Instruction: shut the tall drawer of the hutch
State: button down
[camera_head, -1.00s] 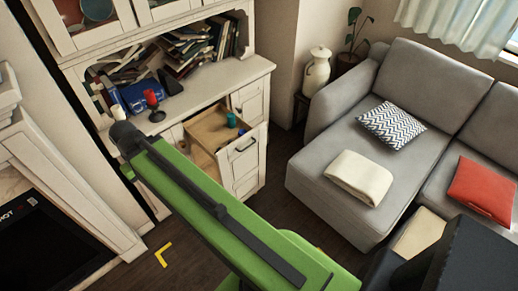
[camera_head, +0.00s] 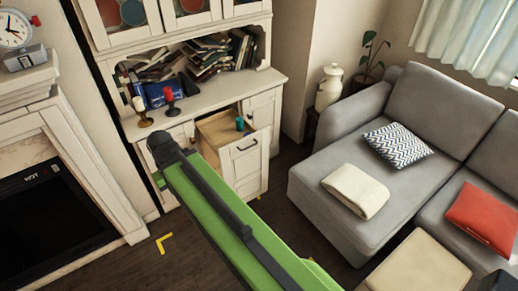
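The cream hutch (camera_head: 205,82) stands against the back wall, with shelves above and cupboards below. Its tall drawer (camera_head: 245,155) is pulled out toward me at the lower middle, showing a pale wooden inside and a dark bar handle on its front. A small teal item (camera_head: 240,123) shows at the drawer's far right. My green arm crosses the lower middle of the picture, and its dark far end is in front of the hutch, left of the drawer. My gripper's fingers cannot be made out.
Books, a blue box and two candlesticks (camera_head: 171,97) rest on the hutch. A fireplace (camera_head: 55,185) stands at left. A grey sofa (camera_head: 340,185) and an ottoman (camera_head: 418,265) are at right. Dark floor (camera_head: 285,215) lies clear between drawer and sofa.

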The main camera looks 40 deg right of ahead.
aim_at(243, 163)
jog(key=z, duration=0.15)
jog(key=i, duration=0.95)
jog(key=u, duration=0.1)
